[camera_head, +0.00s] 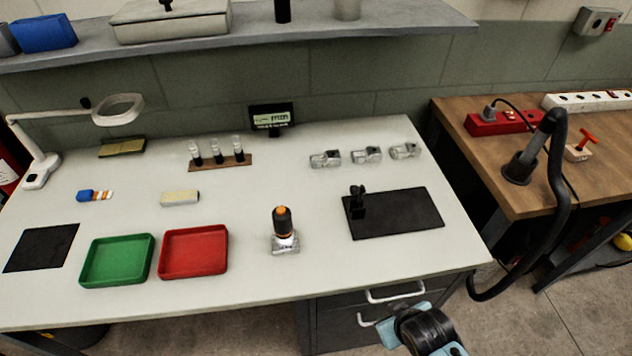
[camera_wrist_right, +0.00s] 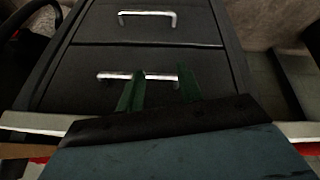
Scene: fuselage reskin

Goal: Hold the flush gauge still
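No object is clearly recognisable as a flush gauge. A small upright tool with a black body and orange top (camera_head: 283,221) stands on a clear or metallic base on the white table (camera_head: 250,278), and I cannot tell whether it is the gauge. My right gripper (camera_wrist_right: 158,90) shows two green fingers spread apart with nothing between them, in front of the drawer handles. In the head view, part of my right arm (camera_head: 428,330) is low, in front of the table edge and apart from the tool. My left gripper is not in view.
A green tray (camera_head: 117,286) and red tray (camera_head: 194,275) lie left of the tool. A black mat (camera_head: 410,212) with a small black fixture lies right. Several clear blocks, a vial rack (camera_head: 220,163) and a small display (camera_head: 271,117) stand behind. Drawer handles (camera_head: 394,292) face my right arm.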

